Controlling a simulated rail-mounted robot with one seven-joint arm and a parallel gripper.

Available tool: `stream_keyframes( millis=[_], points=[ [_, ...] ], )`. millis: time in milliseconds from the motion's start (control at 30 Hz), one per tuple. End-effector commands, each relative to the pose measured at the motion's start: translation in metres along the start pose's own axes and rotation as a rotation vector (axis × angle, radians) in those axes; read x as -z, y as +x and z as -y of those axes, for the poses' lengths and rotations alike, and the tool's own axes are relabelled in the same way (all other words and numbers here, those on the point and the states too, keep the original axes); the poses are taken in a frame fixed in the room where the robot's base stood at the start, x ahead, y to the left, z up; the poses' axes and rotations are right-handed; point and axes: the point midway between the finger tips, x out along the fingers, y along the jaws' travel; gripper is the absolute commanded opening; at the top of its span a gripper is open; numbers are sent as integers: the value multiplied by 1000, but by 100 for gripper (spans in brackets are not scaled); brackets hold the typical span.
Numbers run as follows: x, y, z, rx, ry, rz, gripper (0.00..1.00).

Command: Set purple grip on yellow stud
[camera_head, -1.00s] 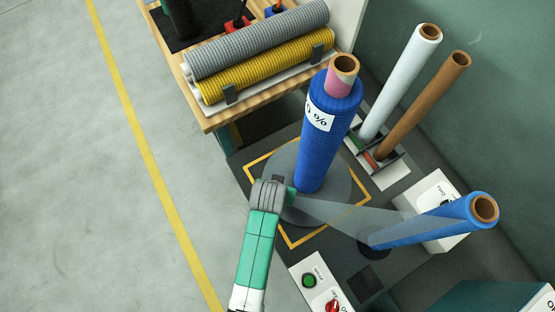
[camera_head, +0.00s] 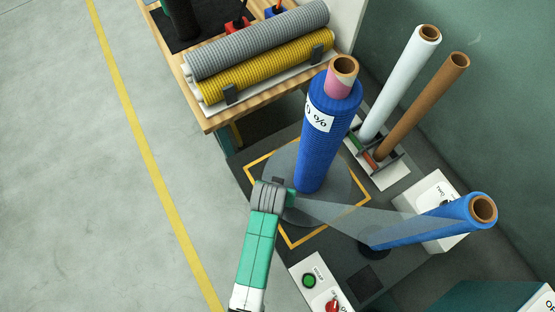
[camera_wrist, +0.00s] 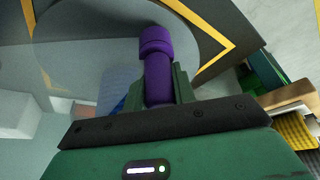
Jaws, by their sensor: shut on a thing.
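The purple grip (camera_wrist: 156,60) is a knobbed cylinder in the wrist view. My gripper (camera_wrist: 161,82) is shut on it, with a finger on either side. The grip's thicker head points away from the palm, over the round grey turntable (camera_wrist: 110,22). In the head view my gripper (camera_head: 292,198) is at the turntable's near left edge, close to the foot of the blue net roll (camera_head: 325,150). The grip is hidden there. I cannot make out the yellow stud in either view.
Clear film (camera_head: 350,216) stretches from the blue-wrapped film roll (camera_head: 430,226) towards the turntable and my gripper. A white tube (camera_head: 398,85) and a brown tube (camera_head: 420,108) stand in a rack. A wooden bench (camera_head: 215,122) holds grey and yellow rolls. The left floor is clear.

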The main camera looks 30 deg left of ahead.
Motion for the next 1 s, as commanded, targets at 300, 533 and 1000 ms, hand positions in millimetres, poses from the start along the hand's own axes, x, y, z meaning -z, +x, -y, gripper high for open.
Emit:
stream_keyframes(
  millis=[300, 533, 1000],
  points=[
    [-3, 6, 0, 0, 0, 1, 3],
    [-5, 12, 0, 0, 0, 0, 3],
    [-7, 16, 0, 0, 0, 1, 44]
  ],
)
